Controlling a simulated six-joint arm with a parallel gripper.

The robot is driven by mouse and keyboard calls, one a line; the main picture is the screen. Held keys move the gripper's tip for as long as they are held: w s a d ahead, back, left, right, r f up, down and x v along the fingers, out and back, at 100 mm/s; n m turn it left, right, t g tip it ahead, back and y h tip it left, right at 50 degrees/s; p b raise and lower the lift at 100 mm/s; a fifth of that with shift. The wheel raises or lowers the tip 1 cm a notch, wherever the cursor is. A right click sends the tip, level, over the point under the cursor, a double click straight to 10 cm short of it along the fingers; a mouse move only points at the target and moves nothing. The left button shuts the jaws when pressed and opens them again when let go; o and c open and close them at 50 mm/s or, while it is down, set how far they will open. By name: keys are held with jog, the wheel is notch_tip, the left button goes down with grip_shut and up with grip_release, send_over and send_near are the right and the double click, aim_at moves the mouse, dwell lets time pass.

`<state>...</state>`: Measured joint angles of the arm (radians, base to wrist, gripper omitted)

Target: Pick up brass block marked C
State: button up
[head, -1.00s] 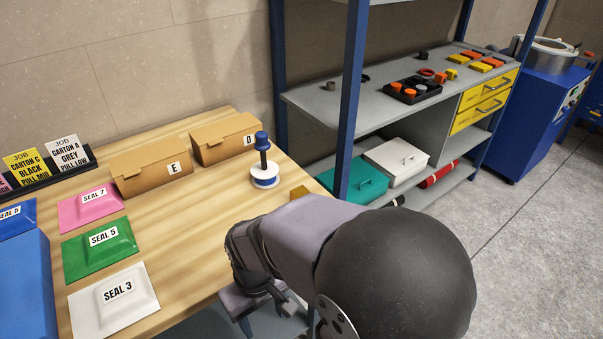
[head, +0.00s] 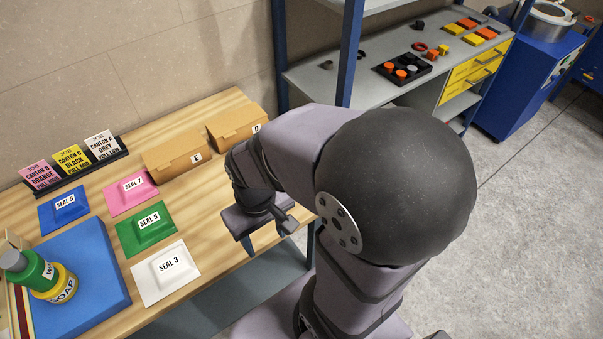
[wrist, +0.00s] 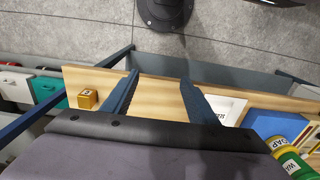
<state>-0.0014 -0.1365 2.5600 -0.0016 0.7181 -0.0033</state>
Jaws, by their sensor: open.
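In the wrist view a small brass-yellow block (wrist: 87,99) with a dark mark on a pale label sits on the wooden table (wrist: 155,99), near its left end. The mark is too small to read surely as C. My gripper (wrist: 160,76) is open, its two dark blue fingers apart with nothing between them. The block lies to the left of the fingers, not touching them. In the head view my arm covers the right part of the table, and the block is not visible there.
Carton E (head: 178,157) and carton D (head: 236,124) stand at the table's back. The white seal 3 packet (head: 166,272), green seal 5 packet (head: 147,229) and blue mat (head: 75,285) lie left of my arm. A shelf post (head: 349,50) rises behind my arm.

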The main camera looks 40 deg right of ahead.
jog(key=w+d+f+t+b, duration=0.3)
jog(key=w+d+f+b, duration=0.1)
jog(key=w+d, duration=0.1)
jog(key=w+d+f+t+h+b, duration=0.1)
jog(key=w+d+f+t+b, duration=0.2)
jog(key=w+d, duration=0.3)
jog(key=w+d+f+t+h+b, duration=0.1)
jog(key=w+d+f+t+b, duration=0.2)
jog(key=w+d+f+b, duration=0.2)
jog(key=shift+w+d+f+t+b, duration=0.2)
jog(key=shift+w+d+f, duration=0.1)
jog(key=shift+d, duration=0.3)
jog(key=shift+w+d+f+t+b, duration=0.15)
jog(key=shift+w+d+t, duration=0.1)
jog(key=shift+d, duration=0.35)
jog(key=f+t+b, duration=0.1)
jog(key=d+t+b, duration=0.1)
jog(key=d+f+t+b, duration=0.1)
jog(key=b, duration=0.1)
jog(key=shift+s+d+f+t+y, duration=0.1)
jog(key=shift+d+f+t+y, duration=0.05)
jog(key=shift+f+t+y, duration=0.25)
jog(key=s+t+b, duration=0.3)
jog(key=shift+s+f+y, duration=0.15)
jog(key=shift+f+y, duration=0.15)
jog(key=shift+s+r+t+b, duration=0.2)
jog(key=shift+s+t+b, duration=0.25)
jog(key=shift+t, duration=0.1)
jog(key=shift+s+r, duration=0.1)
jog(key=shift+r, duration=0.05)
